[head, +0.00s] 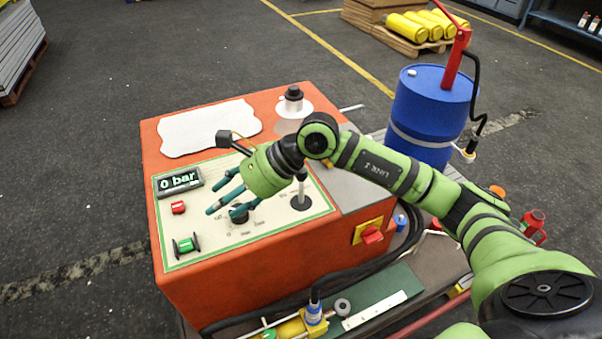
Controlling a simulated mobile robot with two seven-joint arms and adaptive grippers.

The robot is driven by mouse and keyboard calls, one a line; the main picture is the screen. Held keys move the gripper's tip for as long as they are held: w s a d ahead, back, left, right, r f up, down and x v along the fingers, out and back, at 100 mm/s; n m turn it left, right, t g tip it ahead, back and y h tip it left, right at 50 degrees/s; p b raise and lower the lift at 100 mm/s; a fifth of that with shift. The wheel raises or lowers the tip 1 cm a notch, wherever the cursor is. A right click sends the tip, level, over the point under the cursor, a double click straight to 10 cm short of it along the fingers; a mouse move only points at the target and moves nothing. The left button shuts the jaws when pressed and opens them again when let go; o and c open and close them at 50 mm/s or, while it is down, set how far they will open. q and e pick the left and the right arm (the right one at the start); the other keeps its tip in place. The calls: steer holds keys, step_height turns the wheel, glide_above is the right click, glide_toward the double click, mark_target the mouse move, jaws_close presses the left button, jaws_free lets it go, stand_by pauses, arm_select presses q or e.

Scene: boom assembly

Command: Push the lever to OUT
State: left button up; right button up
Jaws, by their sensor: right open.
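The orange machine (205,287) has a cream control panel on top. A lever (301,186) with a pale shaft and a round black base stands upright near the panel's right side; its top is partly hidden by my right arm. Small lettering beside it is too small to read. My right gripper (226,203) is open and empty, over the panel left of the lever and apart from it. Its fingers point left and down, close to a dark dial (240,216); I cannot tell whether they touch it. My left gripper is not in view.
A white cloth (205,128) lies behind. A red switch (372,234) is on the front side. A blue drum (428,105) stands at the right.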

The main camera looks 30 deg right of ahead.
steer(key=w+d+f+h, duration=0.25)
steer(key=d+h, duration=0.35)
steer(key=d, duration=0.5)
steer(key=h, duration=0.3)
glide_toward(301, 174)
steer(key=shift+n, duration=0.4)
steer(key=x, duration=0.5)
steer(key=shift+w+d+r, duration=0.1)
steer(key=shift+w+d, duration=0.1)
steer(key=shift+d, duration=0.15)
steer(key=p+x, duration=0.1)
steer(key=x, duration=0.5)
steer(key=shift+w+f, duration=0.2)
steer(key=shift+f, duration=0.05)
